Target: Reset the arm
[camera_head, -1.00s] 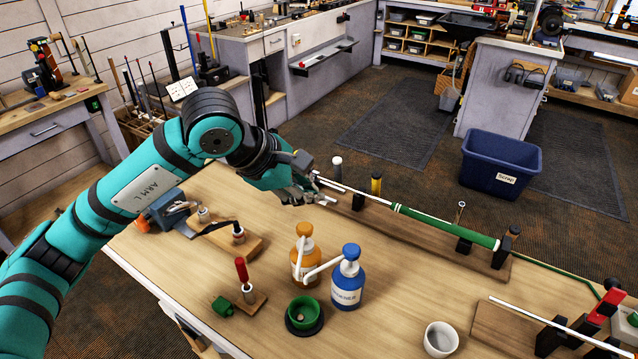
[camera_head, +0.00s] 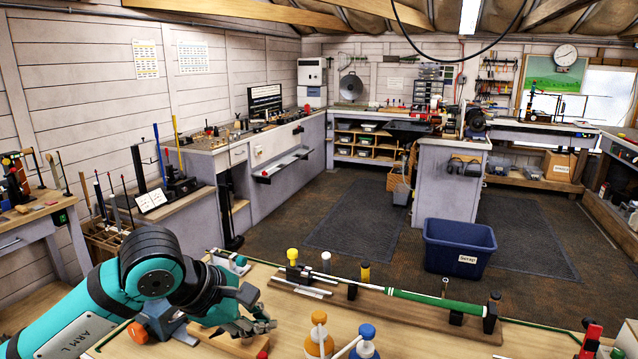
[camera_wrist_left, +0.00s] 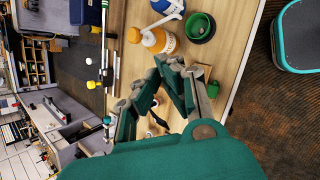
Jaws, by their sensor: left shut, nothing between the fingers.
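My left arm comes in from the lower left in the head view. Its gripper (camera_head: 262,322) hangs over the left part of the workbench (camera_head: 395,345), shut and empty. In the left wrist view the gripper's teal and grey fingers (camera_wrist_left: 150,90) show over the bench, with nothing held. The golf club with a green grip (camera_head: 435,302) lies in its wooden stand, to the right of the gripper and apart from it. My right gripper is in neither view.
An orange bottle (camera_head: 319,340) and a blue bottle (camera_head: 364,345) stand at the bench's near side, right of the gripper. A green cup (camera_wrist_left: 201,27) is beside them. A blue scrap bin (camera_head: 459,247) stands on the floor beyond. The air above the bench is clear.

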